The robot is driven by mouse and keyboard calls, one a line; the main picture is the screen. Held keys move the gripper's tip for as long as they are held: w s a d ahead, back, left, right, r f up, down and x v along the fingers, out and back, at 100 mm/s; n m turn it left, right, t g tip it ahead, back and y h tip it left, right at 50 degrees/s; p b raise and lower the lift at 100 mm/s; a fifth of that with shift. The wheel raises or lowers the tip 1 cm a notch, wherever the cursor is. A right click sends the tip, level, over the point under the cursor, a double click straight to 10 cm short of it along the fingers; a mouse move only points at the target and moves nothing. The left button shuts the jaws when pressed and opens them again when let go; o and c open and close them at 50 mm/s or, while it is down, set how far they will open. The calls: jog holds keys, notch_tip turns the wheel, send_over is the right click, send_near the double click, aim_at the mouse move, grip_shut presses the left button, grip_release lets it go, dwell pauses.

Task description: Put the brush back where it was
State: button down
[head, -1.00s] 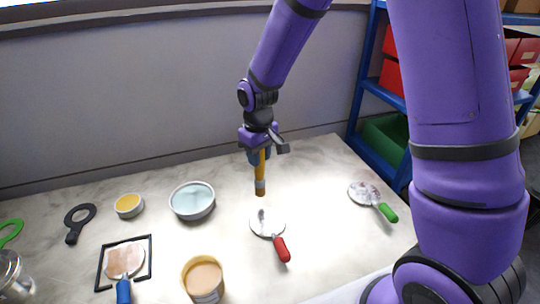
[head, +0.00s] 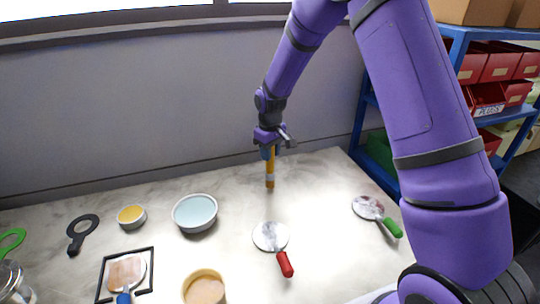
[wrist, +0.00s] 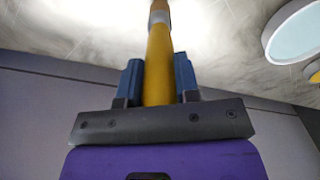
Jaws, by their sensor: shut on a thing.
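My gripper (head: 268,152) is shut on the yellow handle of the brush (head: 270,168). The brush hangs close to upright, with its grey band and brownish end pointing down, near the back of the table. I cannot tell whether its tip touches the table. In the wrist view the brush handle (wrist: 159,65) runs between the two blue fingers of my gripper (wrist: 159,78), and its grey band shows at the top edge.
The pale table (head: 320,200) holds a pale-blue bowl (head: 195,212), a yellow-filled dish (head: 131,216), a tan-filled tub (head: 205,290) and discs with red (head: 285,264), green (head: 393,228) and blue handles. A black frame (head: 152,270) surrounds the blue-handled disc. The wall is close behind the brush.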

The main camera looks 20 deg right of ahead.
jog(key=shift+f, duration=0.6)
jog(key=c, duration=0.8)
grip_release()
jog(key=shift+f, duration=0.1)
jog(key=shift+c, duration=0.2)
